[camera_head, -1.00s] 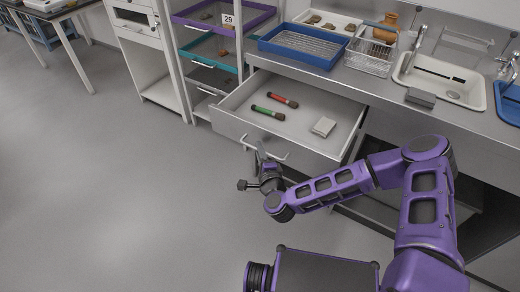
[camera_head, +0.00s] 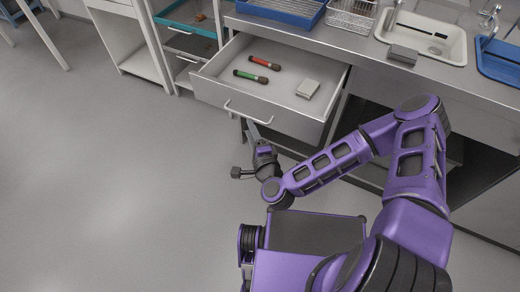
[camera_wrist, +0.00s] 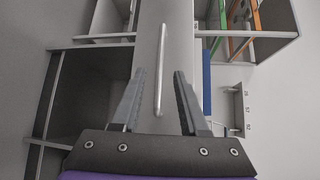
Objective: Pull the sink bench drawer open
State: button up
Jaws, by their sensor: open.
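The sink bench drawer (camera_head: 215,93) stands pulled out from under the steel bench in the head view. Its bar handle (camera_head: 247,113) runs across the front; in the wrist view the handle (camera_wrist: 162,70) appears as a pale bar between the two fingers. My gripper (camera_head: 246,124) is open with its tips close to the handle in the head view. In the wrist view my gripper (camera_wrist: 158,75) has both fingers apart, with no visible contact with the bar. The exact gap in depth cannot be told.
On the bench are a blue tray (camera_head: 285,9), a wire basket (camera_head: 350,17) and a sink (camera_head: 425,38). Floor at left is clear.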

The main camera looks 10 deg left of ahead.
jog(key=v, duration=0.9)
jog(key=shift+s, duration=0.3)
